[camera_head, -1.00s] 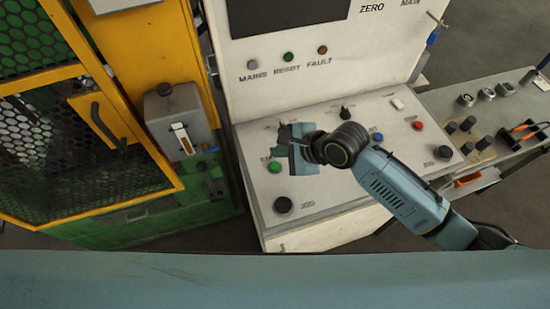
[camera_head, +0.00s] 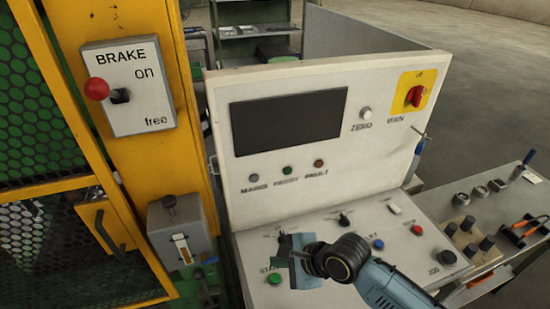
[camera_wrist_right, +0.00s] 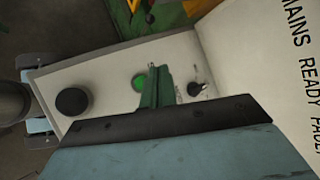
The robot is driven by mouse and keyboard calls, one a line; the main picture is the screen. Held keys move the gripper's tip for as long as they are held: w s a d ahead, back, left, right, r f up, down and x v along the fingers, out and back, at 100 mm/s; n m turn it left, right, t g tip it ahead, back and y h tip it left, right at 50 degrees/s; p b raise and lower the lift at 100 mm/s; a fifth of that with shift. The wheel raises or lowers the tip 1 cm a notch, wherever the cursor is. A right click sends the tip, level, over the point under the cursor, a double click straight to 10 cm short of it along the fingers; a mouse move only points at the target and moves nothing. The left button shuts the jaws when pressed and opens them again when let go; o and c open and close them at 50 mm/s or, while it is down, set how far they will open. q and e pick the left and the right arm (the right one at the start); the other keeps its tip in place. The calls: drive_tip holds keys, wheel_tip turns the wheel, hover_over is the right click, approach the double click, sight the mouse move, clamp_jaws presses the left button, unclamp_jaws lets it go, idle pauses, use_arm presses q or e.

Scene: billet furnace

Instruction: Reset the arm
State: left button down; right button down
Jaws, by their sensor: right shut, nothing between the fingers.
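My right arm comes in from the lower right in the head view. My right gripper (camera_head: 285,243) is over the sloped front of the white control console (camera_head: 410,262), near the green start button (camera_head: 275,277). In the right wrist view the gripper's fingers (camera_wrist_right: 157,88) are together with nothing between them. The green button (camera_wrist_right: 139,82) shows just beside them, and a black knob (camera_wrist_right: 197,89) lies to their right. I cannot tell whether the fingertips touch the panel. My left gripper is not in view.
The console's upright panel has a dark screen (camera_head: 288,120) and a red main switch (camera_head: 415,96). A brake box (camera_head: 129,88) with a red-knobbed lever is on the yellow frame at left. A side table (camera_head: 500,212) with tools stands at right. Open floor lies behind.

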drive_tip(key=shift+s, duration=0.1)
drive_tip(key=s+d+r+n+g+h, duration=0.1)
drive_tip(key=s+d+n+h, duration=0.7)
drive_tip(key=s+d+n, duration=1.1)
wheel_tip(320, 180, down, 31)
drive_tip(key=s+d+m+g+b, duration=0.1)
drive_tip(key=s+d+m+b, duration=0.1)
drive_tip(key=b, duration=0.6)
drive_tip(key=s+d+f+b, duration=0.1)
drive_tip(key=s+f+b, duration=0.3)
drive_tip(key=s+f, duration=0.4)
drive_tip(key=s+d+f+g+b, duration=0.1)
drive_tip(key=s+f+b, duration=0.3)
drive_tip(key=s+f, duration=0.5)
wheel_tip(320, 180, down, 8)
drive_tip(key=shift+s+d+r+g, duration=0.1)
drive_tip(key=shift+s+d+g, duration=0.1)
drive_tip(key=shift+d+g, duration=0.15)
